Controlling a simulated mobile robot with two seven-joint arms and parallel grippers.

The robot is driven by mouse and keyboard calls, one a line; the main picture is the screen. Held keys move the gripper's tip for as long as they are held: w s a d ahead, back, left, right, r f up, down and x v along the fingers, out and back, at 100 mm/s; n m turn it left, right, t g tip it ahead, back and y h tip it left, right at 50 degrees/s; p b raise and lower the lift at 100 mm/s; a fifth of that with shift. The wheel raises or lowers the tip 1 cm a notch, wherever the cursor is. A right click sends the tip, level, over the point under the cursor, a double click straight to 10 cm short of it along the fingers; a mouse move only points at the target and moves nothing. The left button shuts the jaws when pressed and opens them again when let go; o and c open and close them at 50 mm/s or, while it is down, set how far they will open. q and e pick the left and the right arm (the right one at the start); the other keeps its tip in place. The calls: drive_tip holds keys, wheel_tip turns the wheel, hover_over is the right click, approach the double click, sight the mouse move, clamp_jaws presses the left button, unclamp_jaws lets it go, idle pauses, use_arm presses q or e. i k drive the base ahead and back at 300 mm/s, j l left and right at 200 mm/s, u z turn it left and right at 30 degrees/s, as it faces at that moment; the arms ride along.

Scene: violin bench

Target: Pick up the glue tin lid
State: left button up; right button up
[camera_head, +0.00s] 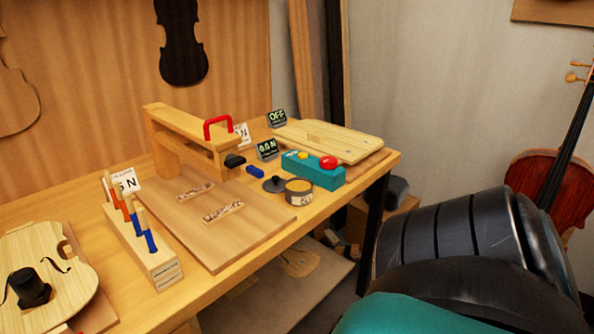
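The glue tin lid (275,184) is a dark grey disc with a small knob on top. It lies on the bench beside the glue tin, to its left. The glue tin (298,192) is a short round can with a tan top and a pale label, and it stands open next to the lid. A large dark arm part of mine fills the lower right of the view. Neither of my grippers shows, and nothing holds the lid.
A teal box (320,172) with red and yellow buttons stands right behind the tin. A small blue block (255,172) lies behind the lid. A tool rack (143,245) stands front left. The bench front edge is near the tin.

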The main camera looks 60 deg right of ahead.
sight(276, 184)
drive_tip(key=l+z, duration=0.1)
drive_tip(key=z, duration=1.85)
